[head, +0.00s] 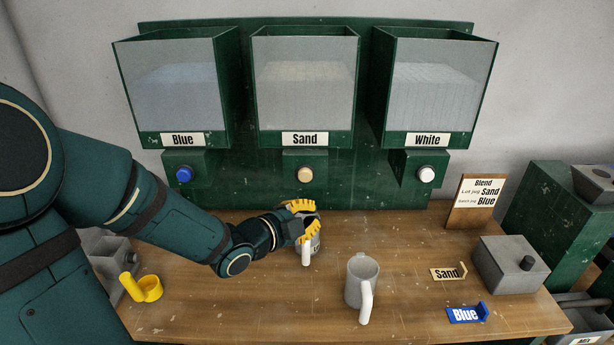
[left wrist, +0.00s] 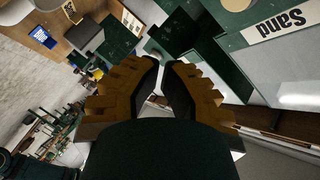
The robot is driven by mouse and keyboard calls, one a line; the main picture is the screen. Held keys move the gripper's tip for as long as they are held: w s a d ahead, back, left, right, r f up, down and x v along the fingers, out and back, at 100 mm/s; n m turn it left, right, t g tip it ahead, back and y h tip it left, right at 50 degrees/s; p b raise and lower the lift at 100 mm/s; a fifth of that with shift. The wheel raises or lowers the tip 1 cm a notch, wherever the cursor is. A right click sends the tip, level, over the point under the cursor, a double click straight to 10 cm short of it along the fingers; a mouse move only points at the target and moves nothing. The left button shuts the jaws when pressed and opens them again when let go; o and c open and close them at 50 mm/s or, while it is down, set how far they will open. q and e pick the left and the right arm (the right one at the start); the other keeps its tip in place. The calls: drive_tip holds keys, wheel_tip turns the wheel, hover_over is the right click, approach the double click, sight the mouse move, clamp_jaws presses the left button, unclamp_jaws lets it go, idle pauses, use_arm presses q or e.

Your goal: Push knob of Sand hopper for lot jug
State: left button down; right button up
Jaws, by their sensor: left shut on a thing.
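The Sand hopper (head: 304,85) is the middle one, and its tan round knob (head: 305,174) sticks out below the label. A grey labelled jug (head: 315,247) stands on the bench below that knob, handle toward the front. Its top is hidden behind my left gripper (head: 303,220), and its label is too hidden to read. My left gripper, with yellow fingers, is shut on this jug, below the knob and apart from it. In the left wrist view the fingers (left wrist: 164,68) nearly meet; the grip itself is unclear. My right gripper is not in view.
A second grey jug (head: 361,280) stands front right. The Blue knob (head: 184,174) and White knob (head: 426,174) flank the middle one. Sand (head: 448,273) and Blue (head: 467,314) tags, a grey box (head: 511,265) and a blend card (head: 478,200) are at right. A yellow clip-like piece (head: 143,289) lies left.

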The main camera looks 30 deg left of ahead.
sight(305, 176)
use_arm(q)
drive_tip(key=w+a+p, duration=0.2)
drive_tip(key=w+a, duration=0.2)
drive_tip(key=w, duration=0.3)
drive_tip(key=shift+w+a, duration=0.25)
drive_tip(key=shift+a, duration=0.1)
idle(1.6)
drive_tip(key=shift+w+a, duration=0.2)
drive_tip(key=shift+w, duration=0.15)
drive_tip(key=shift+w+a, duration=0.5)
drive_tip(key=shift+w, duration=0.3)
idle(1.2)
drive_tip(key=shift+s+d, duration=0.1)
idle(0.3)
drive_tip(key=shift+s+d+b, duration=0.35)
drive_tip(key=shift+s, duration=0.2)
drive_tip(key=shift+s+d+b, duration=0.3)
drive_tip(key=shift+s+b, duration=0.05)
drive_tip(key=shift+s, duration=0.15)
